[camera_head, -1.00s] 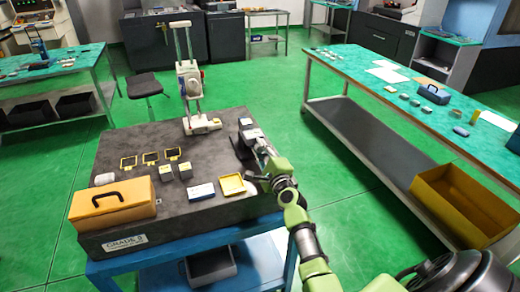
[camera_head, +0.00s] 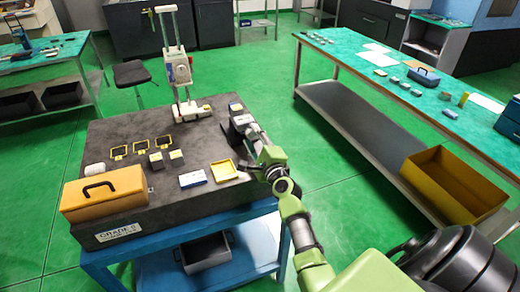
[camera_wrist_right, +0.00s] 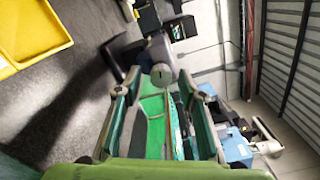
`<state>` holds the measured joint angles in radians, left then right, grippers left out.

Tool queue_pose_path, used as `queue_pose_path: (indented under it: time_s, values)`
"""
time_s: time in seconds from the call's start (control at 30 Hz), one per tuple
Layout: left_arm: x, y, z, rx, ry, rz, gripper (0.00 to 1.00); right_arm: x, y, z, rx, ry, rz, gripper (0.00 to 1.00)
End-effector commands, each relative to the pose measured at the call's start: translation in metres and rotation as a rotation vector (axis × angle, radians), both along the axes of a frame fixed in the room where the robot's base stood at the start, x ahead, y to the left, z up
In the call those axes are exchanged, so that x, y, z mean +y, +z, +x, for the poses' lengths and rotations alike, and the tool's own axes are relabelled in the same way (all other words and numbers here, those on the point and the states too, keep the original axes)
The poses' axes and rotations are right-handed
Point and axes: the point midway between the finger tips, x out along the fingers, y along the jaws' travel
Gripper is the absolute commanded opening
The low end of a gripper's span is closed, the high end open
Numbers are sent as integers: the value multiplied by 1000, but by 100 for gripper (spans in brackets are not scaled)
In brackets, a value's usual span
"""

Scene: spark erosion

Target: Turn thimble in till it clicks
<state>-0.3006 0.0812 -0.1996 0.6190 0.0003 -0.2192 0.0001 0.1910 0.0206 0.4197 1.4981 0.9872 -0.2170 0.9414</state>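A micrometer with a dark frame (camera_head: 241,121) stands at the right end of the dark granite plate (camera_head: 120,215). My right gripper (camera_head: 252,143) is at its near side, partly hiding it. In the right wrist view, the grey rounded thimble (camera_wrist_right: 160,62) points end-on towards me. My right gripper (camera_wrist_right: 158,80) has one fingertip on either side of the thimble's end. The fingers look spread, with narrow gaps to the thimble; contact is not clear. My left gripper is in neither view.
A yellow tray (camera_head: 224,171), a blue-white box (camera_head: 193,179), small blocks (camera_head: 156,160) and an orange case (camera_head: 104,193) lie on the plate. A tall gauge stand (camera_head: 180,70) is at the back. A green-topped bench (camera_head: 390,75) stands right across a clear aisle.

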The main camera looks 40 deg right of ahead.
Motion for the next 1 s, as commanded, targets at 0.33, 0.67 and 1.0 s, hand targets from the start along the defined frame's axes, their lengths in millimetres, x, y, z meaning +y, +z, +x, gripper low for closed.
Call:
queue_pose_path:
  time_s: [0.33, 0.67, 1.0]
  values:
    - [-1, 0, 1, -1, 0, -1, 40, 17, -2, -71, 5, 0, 0, 37]
    - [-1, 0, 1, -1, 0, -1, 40, 24, -1, -98, 3, 1, 1, 37]
    - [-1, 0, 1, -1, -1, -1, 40, 24, -1, -98, 3, 1, 1, 37]
